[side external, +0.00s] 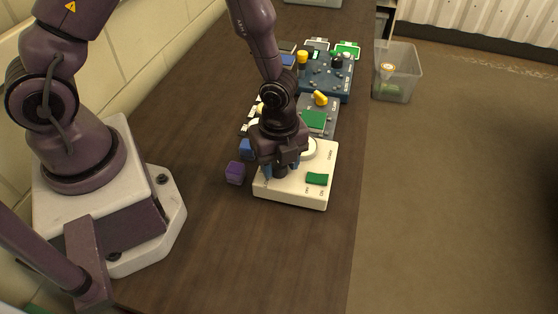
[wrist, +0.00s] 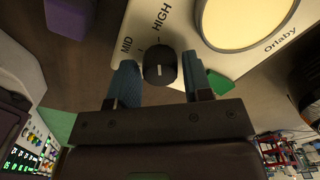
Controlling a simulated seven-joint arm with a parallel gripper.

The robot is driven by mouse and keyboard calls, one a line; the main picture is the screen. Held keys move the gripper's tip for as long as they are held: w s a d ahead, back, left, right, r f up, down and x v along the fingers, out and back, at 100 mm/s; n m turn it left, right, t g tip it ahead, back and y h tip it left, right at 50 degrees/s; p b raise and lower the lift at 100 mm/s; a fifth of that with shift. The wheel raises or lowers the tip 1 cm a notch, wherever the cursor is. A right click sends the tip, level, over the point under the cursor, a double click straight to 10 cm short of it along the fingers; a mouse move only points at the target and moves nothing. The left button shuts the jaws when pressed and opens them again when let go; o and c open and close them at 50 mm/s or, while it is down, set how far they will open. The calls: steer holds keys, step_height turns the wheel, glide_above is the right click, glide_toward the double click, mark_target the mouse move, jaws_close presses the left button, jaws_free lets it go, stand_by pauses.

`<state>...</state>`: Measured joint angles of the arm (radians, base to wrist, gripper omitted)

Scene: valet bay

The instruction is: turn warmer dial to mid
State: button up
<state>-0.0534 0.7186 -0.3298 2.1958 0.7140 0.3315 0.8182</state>
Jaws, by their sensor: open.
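The warmer is a cream panel (side external: 290,193) with a round pale plate (side external: 309,149), which also shows large in the wrist view (wrist: 245,18). Its dial is a small black knob (wrist: 160,68) beside the printed words MID and HIGH. A short light mark shows on the knob, but I cannot tell which label it points to. My gripper (wrist: 162,82) is open, with one blue fingertip on each side of the knob. Contact with the knob is not clear. In the side view my gripper (side external: 281,171) is low over the panel's left part and hides the dial.
A purple block (side external: 235,173) and a blue block (side external: 247,149) lie left of the panel. Other panels with knobs (side external: 325,78) stand behind. A clear bin (side external: 397,75) is beyond the table's right edge. The table's front is clear.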

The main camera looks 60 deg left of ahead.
steer(key=shift+f, duration=0.15)
steer(key=c, duration=0.7)
steer(key=shift+o, duration=0.2)
steer(key=shift+n, duration=0.4)
steer(key=n, duration=1.1)
steer(key=o, duration=0.7)
steer(key=shift+c, duration=0.2)
